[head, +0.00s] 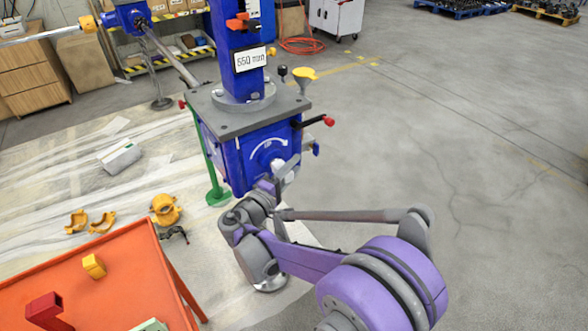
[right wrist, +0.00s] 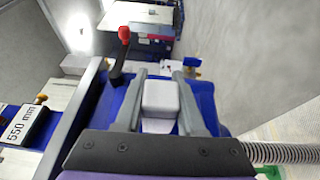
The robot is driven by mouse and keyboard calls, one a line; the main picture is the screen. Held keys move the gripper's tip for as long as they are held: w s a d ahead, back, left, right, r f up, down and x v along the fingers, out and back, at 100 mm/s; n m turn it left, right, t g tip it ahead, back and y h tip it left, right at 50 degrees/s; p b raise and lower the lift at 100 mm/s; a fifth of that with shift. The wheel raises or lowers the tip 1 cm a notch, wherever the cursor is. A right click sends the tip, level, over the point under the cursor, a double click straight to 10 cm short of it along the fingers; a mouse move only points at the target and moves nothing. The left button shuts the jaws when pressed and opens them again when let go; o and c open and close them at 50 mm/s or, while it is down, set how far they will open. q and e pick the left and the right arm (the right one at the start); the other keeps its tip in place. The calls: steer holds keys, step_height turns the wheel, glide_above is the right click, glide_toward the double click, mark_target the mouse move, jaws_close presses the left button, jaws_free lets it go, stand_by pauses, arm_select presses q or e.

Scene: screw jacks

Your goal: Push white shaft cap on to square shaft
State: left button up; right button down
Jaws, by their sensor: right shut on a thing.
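The blue screw jack gearbox (head: 236,160) stands under a grey top plate, with a white curved arrow on its front face. My right gripper (head: 279,175) is at that face, near the lower right of the arrow. In the right wrist view the white shaft cap (right wrist: 160,98) sits between the two grey fingers of my right gripper (right wrist: 160,78), which are shut on it. The blue housing lies just beyond the cap. The square shaft is hidden, so I cannot tell whether the cap is on it. My left gripper is not in view.
A red-knobbed lever (head: 318,121) sticks out at the gearbox's right. A blue column with a "550 mm" label (head: 249,58) rises above. An orange table (head: 110,290) is at lower left; yellow clamp parts (head: 165,209) lie behind it. The floor at right is clear.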

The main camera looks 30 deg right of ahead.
steer(key=shift+c, duration=2.2)
jaws_free()
steer(key=shift+w, duration=0.1)
steer(key=v, duration=1)
steer(key=shift+s+a, duration=0.2)
steer(key=shift+a, duration=0.15)
